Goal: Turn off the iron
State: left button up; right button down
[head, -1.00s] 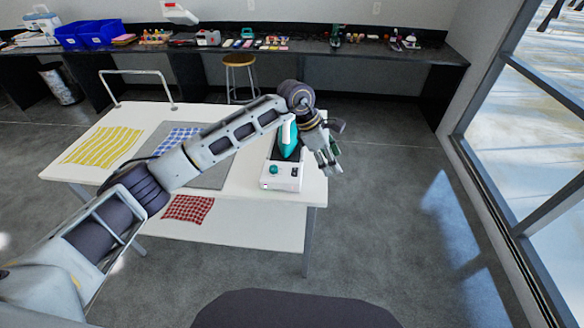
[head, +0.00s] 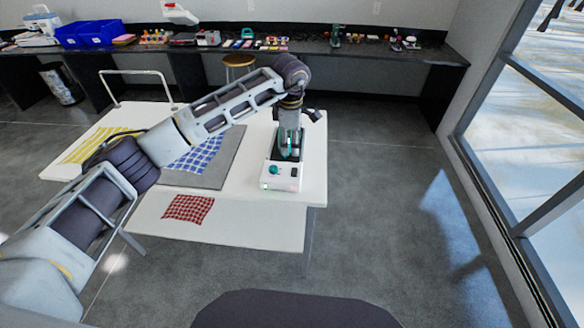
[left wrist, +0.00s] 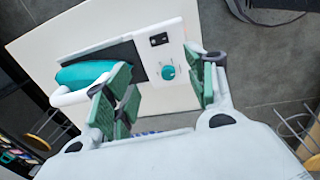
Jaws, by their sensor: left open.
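The teal iron (left wrist: 78,74) with a white handle rests on the dark plate of a white station (head: 282,184) at the table's right end. The station's front carries a round teal knob (head: 274,170) and a small black switch (head: 295,172). In the left wrist view the knob (left wrist: 168,73) lies between my fingers, and the switch (left wrist: 158,39) is just beyond. My left gripper (head: 290,152) is open, empty and pointing down above the station; it hides much of the iron in the head view. Whether the fingers touch the iron is unclear. My right gripper is not visible.
The white table (head: 240,188) also holds a grey mat (head: 225,165) with blue checked cloth (head: 200,155) and a yellow cloth (head: 90,147). A stool (head: 238,61) stands behind. Floor to the right is clear.

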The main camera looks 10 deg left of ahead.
aim_at(292, 171)
pick_arm(q)
jog(key=f, duration=0.4)
jog(key=w+f+p, duration=0.1)
jog(key=f, duration=0.4)
jog(key=f+p, duration=0.1)
jog(key=f, duration=0.3)
jog(key=shift+w+f, duration=0.25)
jog(key=shift+w, duration=0.05)
jog(key=c, duration=1)
jog(key=shift+w+g+b, duration=0.15)
jog(key=shift+g+b, duration=0.15)
jog(key=shift+b, duration=0.1)
jog(key=shift+g+b, duration=0.3)
jog(key=shift+b, duration=0.05)
